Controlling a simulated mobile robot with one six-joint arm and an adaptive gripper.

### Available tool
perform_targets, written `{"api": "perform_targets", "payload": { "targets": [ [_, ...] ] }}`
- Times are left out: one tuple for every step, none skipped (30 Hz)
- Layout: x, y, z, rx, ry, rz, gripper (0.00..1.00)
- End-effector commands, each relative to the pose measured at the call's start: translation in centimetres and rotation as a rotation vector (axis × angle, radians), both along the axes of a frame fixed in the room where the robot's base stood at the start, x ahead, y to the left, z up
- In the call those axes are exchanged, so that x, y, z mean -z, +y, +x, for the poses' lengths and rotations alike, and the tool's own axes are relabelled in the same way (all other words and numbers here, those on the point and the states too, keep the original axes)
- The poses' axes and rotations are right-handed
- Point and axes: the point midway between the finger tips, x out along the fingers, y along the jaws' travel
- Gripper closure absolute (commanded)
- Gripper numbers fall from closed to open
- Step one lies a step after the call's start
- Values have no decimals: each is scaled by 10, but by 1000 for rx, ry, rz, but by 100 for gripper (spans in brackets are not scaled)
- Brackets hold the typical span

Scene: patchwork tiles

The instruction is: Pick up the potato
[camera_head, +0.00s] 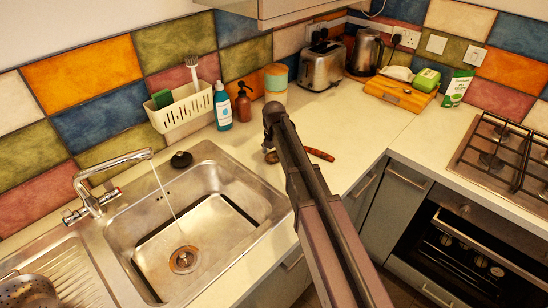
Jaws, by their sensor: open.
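No potato can be made out for sure. A small brown object (271,157) lies on the counter just left of my arm, partly hidden behind it; I cannot tell whether it is the potato. A reddish-brown long object (320,155) shows on the counter just right of my arm, its left end hidden. My arm reaches up from the bottom edge across the counter front, ending in a dark joint near the picture's middle. My gripper's fingers do not show.
The sink (190,225) with running water is at left, a white caddy (183,110) and soap bottles behind it. The hob (505,150) is at right.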

Motion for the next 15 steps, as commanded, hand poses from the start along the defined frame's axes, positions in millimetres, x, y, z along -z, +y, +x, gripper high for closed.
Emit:
{"api": "perform_targets", "payload": {
  "targets": [
    [0,0,0,0,0,0,0],
    [0,0,0,0,0,0,0],
    [0,0,0,0,0,0,0],
    [0,0,0,0,0,0,0],
    [0,0,0,0,0,0,0],
    [0,0,0,0,0,0,0],
    [0,0,0,0,0,0,0],
    [0,0,0,0,0,0,9],
    [0,0,0,0,0,0,21],
    [0,0,0,0,0,0,30],
    [0,0,0,0,0,0,39],
    [0,0,0,0,0,0,50],
    [0,0,0,0,0,0,59],
    [0,0,0,0,0,0,68],
    [0,0,0,0,0,0,73]
  ]
}}
